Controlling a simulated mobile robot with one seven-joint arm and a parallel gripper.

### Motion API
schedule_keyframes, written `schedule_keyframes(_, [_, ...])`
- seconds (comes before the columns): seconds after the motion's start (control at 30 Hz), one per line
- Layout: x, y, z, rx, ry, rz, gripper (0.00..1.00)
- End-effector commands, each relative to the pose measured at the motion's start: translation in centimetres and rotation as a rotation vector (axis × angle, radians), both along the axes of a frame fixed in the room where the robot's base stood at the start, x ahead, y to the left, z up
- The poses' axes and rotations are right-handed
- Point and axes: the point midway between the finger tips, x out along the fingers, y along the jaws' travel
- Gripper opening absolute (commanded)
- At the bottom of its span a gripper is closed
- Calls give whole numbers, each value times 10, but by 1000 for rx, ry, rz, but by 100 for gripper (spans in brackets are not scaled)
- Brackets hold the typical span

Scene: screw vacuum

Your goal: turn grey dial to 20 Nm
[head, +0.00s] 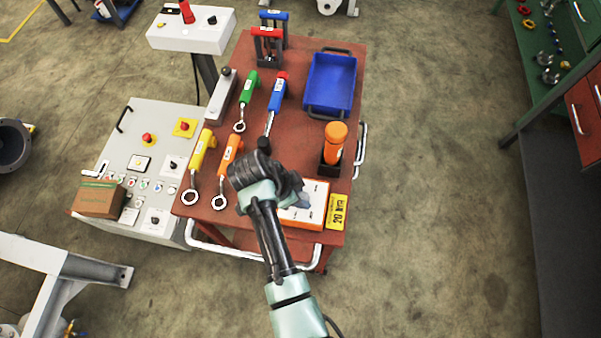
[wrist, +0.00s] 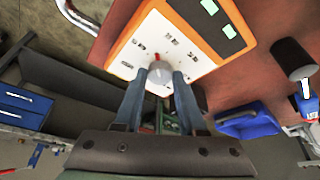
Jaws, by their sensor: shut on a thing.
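An orange box (head: 318,207) with a white face lies at the front of the red cart, partly hidden by my gripper in the head view. In the wrist view, the orange box (wrist: 232,45) shows its white panel (wrist: 178,40) with small printed marks around a round grey dial (wrist: 160,76). A small red mark shows at the dial's upper edge; the printed values are too small to read. My gripper (wrist: 160,84) has one finger on each side of the dial and is shut on it.
A yellow sign (head: 338,212) with black lettering stands beside the box. An orange tool (head: 336,140) stands upright in a dark holder behind it. Colored wrenches (head: 229,155) and a blue bin (head: 331,80) are on the cart (head: 300,120). A control panel (head: 150,150) stands left.

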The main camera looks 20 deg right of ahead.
Motion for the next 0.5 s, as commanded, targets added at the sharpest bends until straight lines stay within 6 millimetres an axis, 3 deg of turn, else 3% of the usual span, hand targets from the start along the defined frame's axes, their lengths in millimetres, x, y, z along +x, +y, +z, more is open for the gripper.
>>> schedule_keyframes(0.5, [4,0,-1,2,-2,-365,0])
